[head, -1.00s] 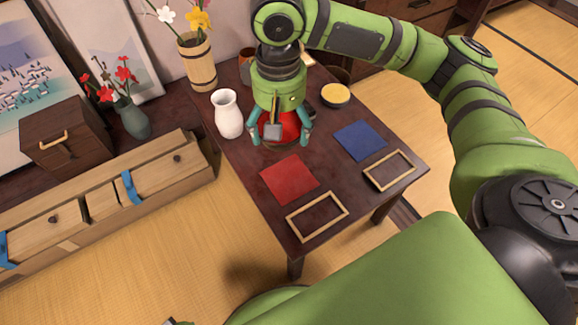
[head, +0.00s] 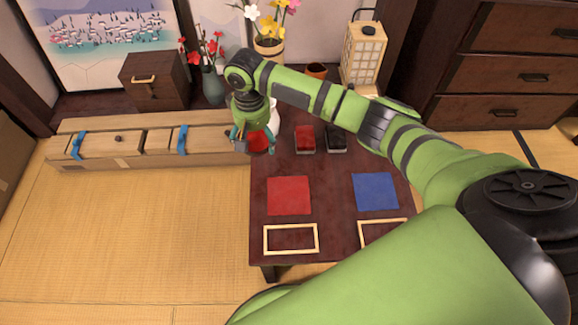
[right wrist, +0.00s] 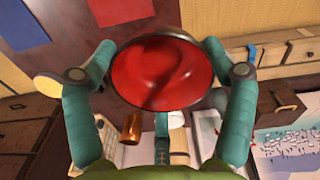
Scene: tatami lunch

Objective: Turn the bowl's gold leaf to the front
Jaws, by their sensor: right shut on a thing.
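The red bowl (head: 260,142) is in my right gripper (head: 255,138), near the left edge of the dark table (head: 325,215) in the head view. In the right wrist view the bowl (right wrist: 160,75) shows its glossy red face and dark rim. The teal fingers of my right gripper (right wrist: 160,62) press on its rim from opposite sides. It appears held off the table, but its height is hard to tell. No gold leaf shows on the visible part of the bowl. My left gripper is not in view.
A white vase (head: 274,112) stands close behind the gripper. A red box (head: 305,135) and a black box (head: 336,141) stand to the right. A red mat (head: 289,195), a blue mat (head: 376,191) and two wooden frames (head: 291,239) lie nearer. Table between the mats is bare.

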